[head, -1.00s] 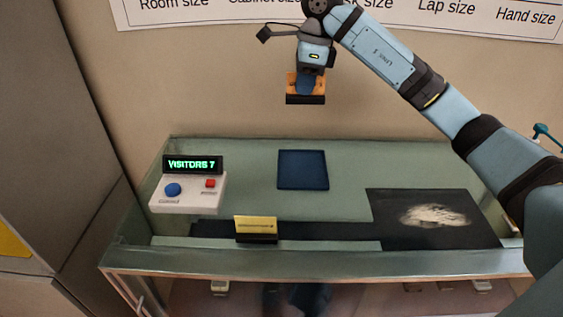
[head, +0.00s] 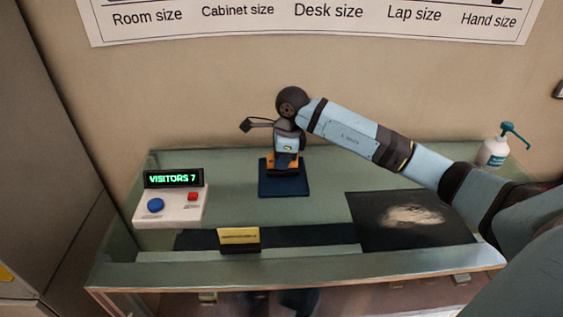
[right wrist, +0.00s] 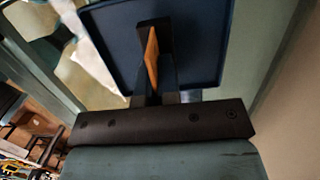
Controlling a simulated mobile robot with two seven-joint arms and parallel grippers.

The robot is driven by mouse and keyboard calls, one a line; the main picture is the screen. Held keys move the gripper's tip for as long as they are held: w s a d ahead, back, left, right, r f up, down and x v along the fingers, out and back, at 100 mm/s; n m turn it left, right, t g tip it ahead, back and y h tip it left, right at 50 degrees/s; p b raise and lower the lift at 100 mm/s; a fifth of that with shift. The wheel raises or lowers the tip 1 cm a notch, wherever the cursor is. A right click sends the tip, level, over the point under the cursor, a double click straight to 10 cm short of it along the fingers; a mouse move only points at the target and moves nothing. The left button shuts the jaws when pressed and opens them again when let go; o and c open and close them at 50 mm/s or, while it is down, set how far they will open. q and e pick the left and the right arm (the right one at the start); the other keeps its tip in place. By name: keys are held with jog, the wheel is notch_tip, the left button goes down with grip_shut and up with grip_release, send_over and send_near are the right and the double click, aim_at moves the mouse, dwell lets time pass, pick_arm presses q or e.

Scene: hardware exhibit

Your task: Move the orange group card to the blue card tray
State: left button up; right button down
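The orange group card (head: 268,162) with its dark base is in my right gripper (head: 285,162), just above or on the blue card tray (head: 284,190). Whether the base touches the tray I cannot tell. In the right wrist view the orange card (right wrist: 152,60) stands edge-on between the fingers of my right gripper (right wrist: 154,85), with the dark blue tray (right wrist: 105,35) behind it. The fingers hide much of the card. My left gripper is not in view.
A yellow card (head: 239,236) in a dark holder stands near the counter's front. A white visitor counter box (head: 172,207) with blue and red buttons is at left. A dark picture panel (head: 410,220) lies at right. A pump bottle (head: 494,152) stands at back right.

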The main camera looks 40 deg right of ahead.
jog(key=shift+f, duration=0.55)
jog(key=shift+f, duration=0.2)
jog(key=c, duration=1.4)
grip_release()
jog(key=shift+o, duration=0.2)
jog(key=shift+r, duration=0.1)
